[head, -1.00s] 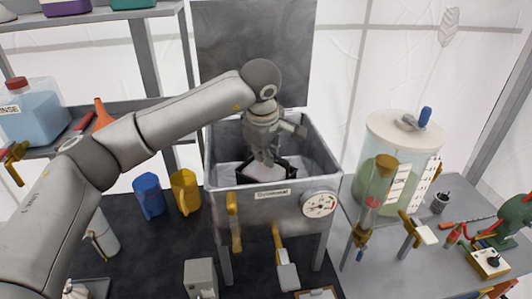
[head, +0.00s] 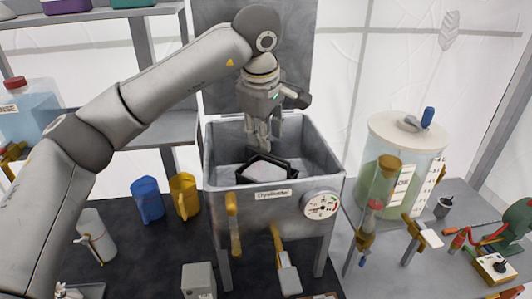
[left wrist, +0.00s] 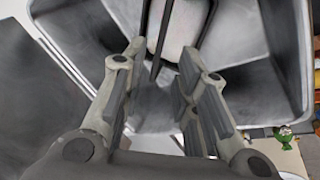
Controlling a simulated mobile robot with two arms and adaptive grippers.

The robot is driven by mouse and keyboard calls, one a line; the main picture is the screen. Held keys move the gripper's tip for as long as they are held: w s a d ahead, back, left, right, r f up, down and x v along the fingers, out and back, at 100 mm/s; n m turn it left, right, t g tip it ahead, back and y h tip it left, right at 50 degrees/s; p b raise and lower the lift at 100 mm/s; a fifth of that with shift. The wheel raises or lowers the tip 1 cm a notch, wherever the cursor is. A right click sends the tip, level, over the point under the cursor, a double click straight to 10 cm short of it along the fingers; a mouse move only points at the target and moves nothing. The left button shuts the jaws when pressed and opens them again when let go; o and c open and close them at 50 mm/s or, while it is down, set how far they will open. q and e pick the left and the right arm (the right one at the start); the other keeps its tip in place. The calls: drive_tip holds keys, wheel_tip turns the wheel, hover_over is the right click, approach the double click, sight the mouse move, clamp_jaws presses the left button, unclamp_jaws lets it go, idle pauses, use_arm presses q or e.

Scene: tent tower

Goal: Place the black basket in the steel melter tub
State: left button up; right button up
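The black basket (head: 245,172) sits inside the steel melter tub (head: 275,218), low and near its front wall, slightly tilted or turned in the picture. A pale whitish block (head: 267,170) is in the basket. My left gripper (head: 263,148) points down above the basket, apart from it. In the left wrist view its fingers (left wrist: 160,60) are spread with nothing held between them, and the dark basket wall (left wrist: 162,40) and pale block (left wrist: 183,25) lie beyond the tips. My right gripper is not in view.
The tub has an upright lid (head: 220,60) behind it and a dial (head: 321,206) in front. A blue jug (head: 148,200) and a yellow jug (head: 184,194) stand left of it. A clear tank (head: 400,150) stands to the right.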

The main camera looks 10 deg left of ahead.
use_arm(q)
drive_tip(key=shift+b+v, duration=0.3)
drive_tip(key=shift+v, duration=1.65)
drive_tip(key=shift+r, duration=0.1)
